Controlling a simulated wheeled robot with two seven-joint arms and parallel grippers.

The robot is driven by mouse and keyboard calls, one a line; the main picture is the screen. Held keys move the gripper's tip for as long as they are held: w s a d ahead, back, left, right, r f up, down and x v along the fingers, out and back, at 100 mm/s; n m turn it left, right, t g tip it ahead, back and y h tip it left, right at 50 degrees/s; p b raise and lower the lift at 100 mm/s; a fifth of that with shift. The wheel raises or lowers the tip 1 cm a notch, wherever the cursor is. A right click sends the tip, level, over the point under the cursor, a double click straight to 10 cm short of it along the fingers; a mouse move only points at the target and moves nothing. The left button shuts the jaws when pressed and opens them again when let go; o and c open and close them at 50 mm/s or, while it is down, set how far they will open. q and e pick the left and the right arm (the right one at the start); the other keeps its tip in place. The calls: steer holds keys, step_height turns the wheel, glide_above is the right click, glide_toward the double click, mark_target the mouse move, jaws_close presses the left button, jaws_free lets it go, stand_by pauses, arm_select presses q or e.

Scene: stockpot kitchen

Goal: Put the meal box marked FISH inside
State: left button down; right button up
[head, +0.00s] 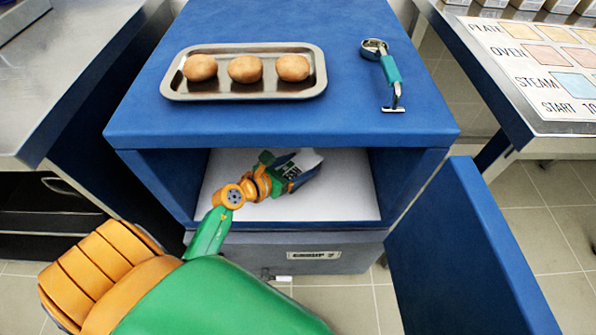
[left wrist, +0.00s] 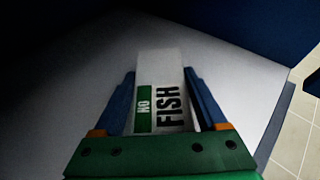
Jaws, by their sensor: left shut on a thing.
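My left gripper (head: 294,170) is inside the open compartment of the blue cabinet (head: 280,118), over its white floor (head: 345,200). Its two blue fingers are shut on a white meal box (left wrist: 160,62), one finger on each side. The box's label shows black letters FISH beside a green band with the word NO. In the head view the box (head: 308,158) is mostly hidden by the gripper. I cannot tell whether it touches the floor. The cabinet door (head: 465,250) stands open to the right. My right gripper is not in view.
On the cabinet top are a metal tray (head: 245,97) with three round brown items and a metal tool with a teal grip (head: 390,68). A counter with a printed chart (head: 530,60) is at right, a steel counter (head: 65,75) at left. The compartment's right side is clear.

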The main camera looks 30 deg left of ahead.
arm_select(q)
steer(key=shift+w+a+f, duration=0.1)
steer(key=shift+w+f, duration=0.1)
steer(key=shift+f, duration=0.1)
steer(key=shift+r, duration=0.1)
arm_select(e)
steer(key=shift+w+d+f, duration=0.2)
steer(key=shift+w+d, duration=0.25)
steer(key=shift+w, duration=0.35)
arm_select(q)
jaws_free()
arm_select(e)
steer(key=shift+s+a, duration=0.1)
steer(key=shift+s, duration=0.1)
arm_select(q)
steer(key=shift+s+r+p, duration=0.1)
steer(key=shift+s+p, duration=0.05)
steer(key=shift+p, duration=0.15)
steer(key=p+v, duration=0.1)
steer(key=v, duration=1)
steer(key=shift+s, duration=0.2)
steer(key=shift+s+a+r, duration=0.1)
steer(key=shift+s+r, duration=0.05)
steer(key=shift+s, duration=0.05)
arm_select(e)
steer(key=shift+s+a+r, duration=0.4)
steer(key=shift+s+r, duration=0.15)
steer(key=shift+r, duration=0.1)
